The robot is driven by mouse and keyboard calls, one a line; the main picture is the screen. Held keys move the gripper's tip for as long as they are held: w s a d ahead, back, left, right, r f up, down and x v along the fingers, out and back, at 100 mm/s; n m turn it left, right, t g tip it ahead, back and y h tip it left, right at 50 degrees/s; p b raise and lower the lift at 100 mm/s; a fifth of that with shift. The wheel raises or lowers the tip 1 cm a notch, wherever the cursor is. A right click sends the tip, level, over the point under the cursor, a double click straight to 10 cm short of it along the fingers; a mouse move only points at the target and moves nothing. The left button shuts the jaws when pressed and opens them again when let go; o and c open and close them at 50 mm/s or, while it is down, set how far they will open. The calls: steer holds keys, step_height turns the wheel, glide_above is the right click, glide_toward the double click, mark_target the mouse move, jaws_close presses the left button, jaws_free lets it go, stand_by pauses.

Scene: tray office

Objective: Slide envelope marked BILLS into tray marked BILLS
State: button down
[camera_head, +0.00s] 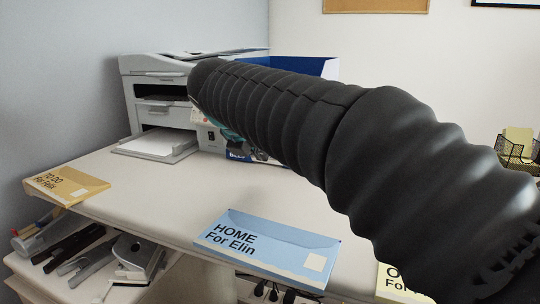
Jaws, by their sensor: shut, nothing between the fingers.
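No envelope whose visible text reads BILLS is in view. A blue envelope (262,250) reading "HOME For Elin" lies at the front edge of the desk. A yellow envelope (68,185) at the left edge reads "For Elin" under a line that looks like "TO DO". A pale yellow envelope (398,283) at the bottom right is mostly hidden by my arm; its words are cut off. A blue tray (300,67) stands behind my arm at the back.
A grey printer (165,95) with paper in its output tray stands at the back left. A lower shelf (75,285) at the left holds staplers, a hole punch and pens. A black mesh holder (516,150) stands at the far right. The middle of the desk (165,200) is clear.

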mark_target(279, 168)
steer(key=b+x, duration=0.2)
steer(key=x, duration=0.8)
steer(key=shift+s+a+f, duration=0.1)
steer(key=shift+a, duration=0.05)
steer(key=shift+w+d+r, duration=0.1)
steer(key=shift+w+d, duration=0.1)
steer(key=shift+w, duration=0.35)
steer(key=shift+w+d+r, duration=0.1)
steer(key=shift+w+d, duration=0.1)
steer(key=shift+w, duration=0.4)
steer(key=shift+w+d, duration=0.2)
steer(key=shift+w, duration=0.4)
steer(key=shift+a+r, duration=0.1)
steer(key=shift+r, duration=0.05)
